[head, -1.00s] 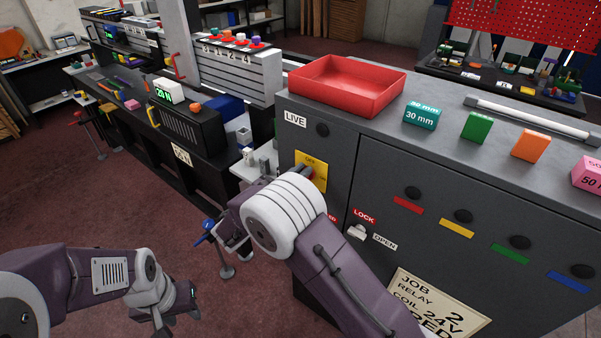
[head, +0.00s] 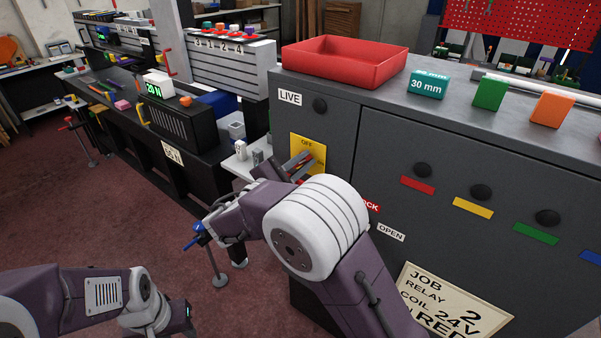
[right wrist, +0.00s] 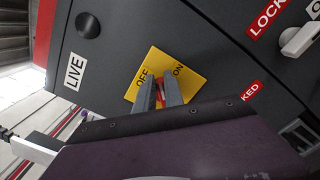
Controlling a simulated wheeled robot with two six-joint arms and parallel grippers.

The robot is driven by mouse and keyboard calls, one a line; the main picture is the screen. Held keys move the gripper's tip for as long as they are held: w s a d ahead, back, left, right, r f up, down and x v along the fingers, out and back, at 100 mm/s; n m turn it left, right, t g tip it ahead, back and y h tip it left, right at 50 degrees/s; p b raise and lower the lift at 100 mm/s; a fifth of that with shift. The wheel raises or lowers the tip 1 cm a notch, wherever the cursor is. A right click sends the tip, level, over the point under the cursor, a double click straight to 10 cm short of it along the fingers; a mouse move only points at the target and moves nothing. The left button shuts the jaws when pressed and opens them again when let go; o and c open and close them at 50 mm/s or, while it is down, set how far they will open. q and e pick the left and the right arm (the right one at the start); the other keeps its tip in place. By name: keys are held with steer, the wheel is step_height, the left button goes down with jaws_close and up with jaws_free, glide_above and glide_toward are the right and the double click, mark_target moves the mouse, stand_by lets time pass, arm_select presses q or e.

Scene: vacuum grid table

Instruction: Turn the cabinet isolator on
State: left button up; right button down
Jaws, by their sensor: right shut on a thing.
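The isolator is a yellow plate (head: 318,151) on the grey cabinet's front, marked OFF and ON. In the right wrist view the plate (right wrist: 187,65) has OFF on the left and ON on the right. My right gripper (right wrist: 160,92) is shut on the isolator's red handle (right wrist: 159,88), which shows between the fingers. The fingers hide much of the handle, so its exact angle is unclear. In the head view my right gripper (head: 298,165) reaches the plate from below left. My left gripper, at the bottom left of the head view, is too obscured to read.
A dark round lamp (head: 320,105) sits beside the LIVE label (head: 290,97) above the plate. A white latch (right wrist: 299,40) is near the LOCK label (right wrist: 268,18). A red tray (head: 345,76) and several blocks stand on the cabinet top. A bench stands to the left.

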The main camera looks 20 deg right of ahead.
steer(key=shift+s+d+f+m+b, duration=0.1)
steer(key=shift+f+m+b, duration=0.2)
steer(key=shift+m+b, duration=1.6)
steer(key=shift+s+d+f+m+b, duration=0.25)
steer(key=shift+m+b, duration=0.9)
steer(key=shift+b, duration=1.45)
steer(key=shift+w+f+m+b, duration=0.15)
steer(key=shift+f+m+b, duration=0.2)
steer(key=shift+m+b, duration=1.55)
steer(key=shift+n+b, duration=0.35)
steer(key=c, duration=1.4)
jaws_free()
steer(key=shift+c, duration=0.2)
steer(key=v, duration=0.8)
steer(key=shift+s+a+f+p, duration=0.15)
steer(key=shift+a+f+p, duration=0.05)
steer(key=shift+a+p, duration=0.2)
steer(key=shift+d, duration=0.1)
